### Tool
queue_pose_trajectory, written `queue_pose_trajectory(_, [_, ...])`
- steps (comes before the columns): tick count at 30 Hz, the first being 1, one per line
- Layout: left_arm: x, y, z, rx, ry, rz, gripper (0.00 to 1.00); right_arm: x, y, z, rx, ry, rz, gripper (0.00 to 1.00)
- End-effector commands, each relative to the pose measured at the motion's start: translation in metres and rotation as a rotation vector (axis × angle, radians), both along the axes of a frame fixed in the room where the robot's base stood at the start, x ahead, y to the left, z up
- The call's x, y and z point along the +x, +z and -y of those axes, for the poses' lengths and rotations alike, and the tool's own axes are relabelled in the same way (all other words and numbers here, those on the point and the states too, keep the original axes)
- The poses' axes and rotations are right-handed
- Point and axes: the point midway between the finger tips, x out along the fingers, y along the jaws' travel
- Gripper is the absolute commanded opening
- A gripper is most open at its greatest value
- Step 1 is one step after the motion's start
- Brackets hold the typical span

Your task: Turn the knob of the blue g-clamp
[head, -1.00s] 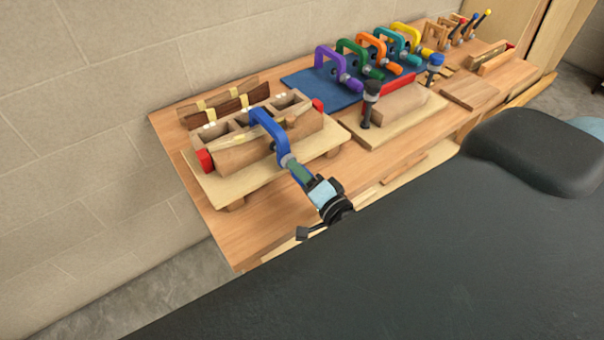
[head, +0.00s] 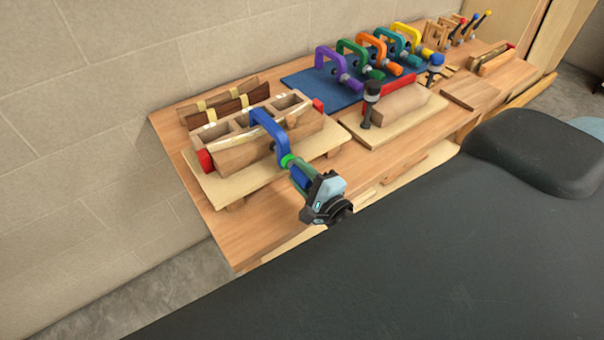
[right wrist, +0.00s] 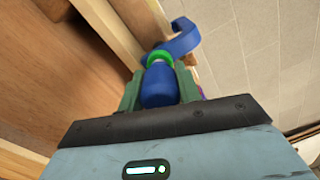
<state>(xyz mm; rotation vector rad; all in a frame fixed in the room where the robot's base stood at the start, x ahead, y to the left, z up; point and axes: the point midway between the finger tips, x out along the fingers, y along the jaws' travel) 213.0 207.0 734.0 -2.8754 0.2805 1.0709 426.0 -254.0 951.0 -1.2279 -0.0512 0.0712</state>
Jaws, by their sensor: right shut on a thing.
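The blue g-clamp (head: 264,128) sits over the front of the wooden bending form (head: 236,156), its frame arching across the bent strip. Its blue knob (right wrist: 160,86) with a green collar (right wrist: 158,57) points toward me in the right wrist view. My right gripper (head: 297,170) is shut on this knob, with one green finger on each side of it. In the head view the gripper hides most of the knob. My left gripper is in neither view.
Purple, green, orange, teal and yellow clamps stand on a blue mat (head: 300,85) behind. A second board with a wooden block (head: 394,106) and a black-handled tool (head: 371,104) stands to the right. The stone wall (head: 100,100) is close behind the bench. Bare bench top (head: 240,238) shows at the front left.

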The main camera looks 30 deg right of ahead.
Motion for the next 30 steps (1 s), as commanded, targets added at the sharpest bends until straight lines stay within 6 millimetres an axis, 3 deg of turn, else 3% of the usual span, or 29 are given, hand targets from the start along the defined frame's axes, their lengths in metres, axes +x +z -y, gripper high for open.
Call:
queue_pose_trajectory(17, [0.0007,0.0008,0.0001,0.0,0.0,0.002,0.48,0.0022,0.006,-0.0003,0.03,-0.001,0.011,0.11])
queue_pose_trajectory(18, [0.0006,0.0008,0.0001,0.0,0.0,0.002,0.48,0.0021,0.006,-0.0003,0.029,-0.001,0.011,0.39])
queue_pose_trajectory(22, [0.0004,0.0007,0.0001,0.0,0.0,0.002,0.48,0.0015,0.0044,-0.0002,0.029,0.0,0.007,0.56])
queue_pose_trajectory(30, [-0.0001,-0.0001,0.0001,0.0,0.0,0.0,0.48,0.0001,0.0015,0.0001,0.028,0.0,0.001,0.56])
